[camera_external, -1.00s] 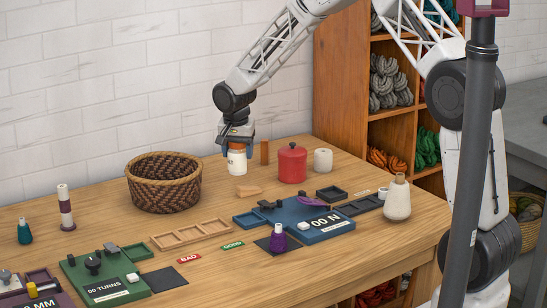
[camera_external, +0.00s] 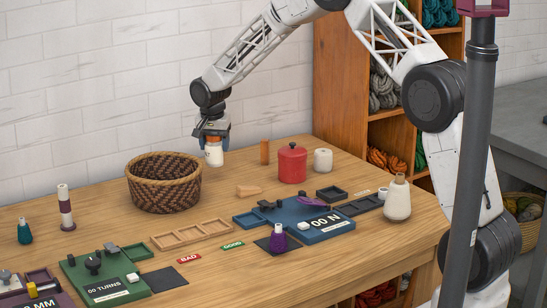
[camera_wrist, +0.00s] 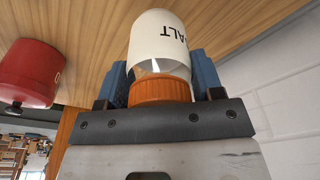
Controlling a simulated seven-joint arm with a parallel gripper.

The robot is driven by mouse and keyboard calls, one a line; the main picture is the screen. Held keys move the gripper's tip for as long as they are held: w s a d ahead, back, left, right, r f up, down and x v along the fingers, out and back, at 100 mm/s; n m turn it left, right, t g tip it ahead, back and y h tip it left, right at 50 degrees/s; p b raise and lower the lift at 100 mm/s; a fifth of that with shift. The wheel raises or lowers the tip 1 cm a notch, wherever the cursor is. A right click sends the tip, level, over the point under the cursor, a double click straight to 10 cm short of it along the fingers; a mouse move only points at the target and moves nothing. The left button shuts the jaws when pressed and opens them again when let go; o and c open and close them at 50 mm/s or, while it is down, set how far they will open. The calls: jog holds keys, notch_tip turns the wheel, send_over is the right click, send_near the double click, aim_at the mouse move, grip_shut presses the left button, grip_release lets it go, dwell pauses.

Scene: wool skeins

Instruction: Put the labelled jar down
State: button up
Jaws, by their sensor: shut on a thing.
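The labelled jar (camera_external: 214,155) is white with an orange lid and dark lettering, of which "ALT" reads in the wrist view (camera_wrist: 160,40). My gripper (camera_external: 213,138) is shut on the jar, its blue fingers on either side near the lid. In the external view the jar hangs upright above the back of the wooden table (camera_external: 225,205), just right of the woven basket. Its base looks clear of the tabletop. The lower part of the jar points away from the wrist camera.
The woven basket (camera_external: 164,191) stands close at left. A red lidded pot (camera_external: 292,164), a white cylinder (camera_external: 323,160) and an upright brown block (camera_external: 264,152) stand to the right. A wooden three-part tray (camera_external: 192,234) lies nearer. The wall is behind.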

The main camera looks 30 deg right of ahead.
aim_at(215, 154)
dwell(0.3)
jog(key=shift+f, duration=1.7)
jog(key=shift+f, duration=0.1)
jog(key=o, duration=1)
jog(key=shift+f, duration=0.1)
jog(key=shift+o, duration=0.2)
jog(key=r, duration=0.8)
jog(key=s+a+r, duration=0.1)
jog(key=r, duration=0.3)
jog(key=shift+s+a+r, duration=0.1)
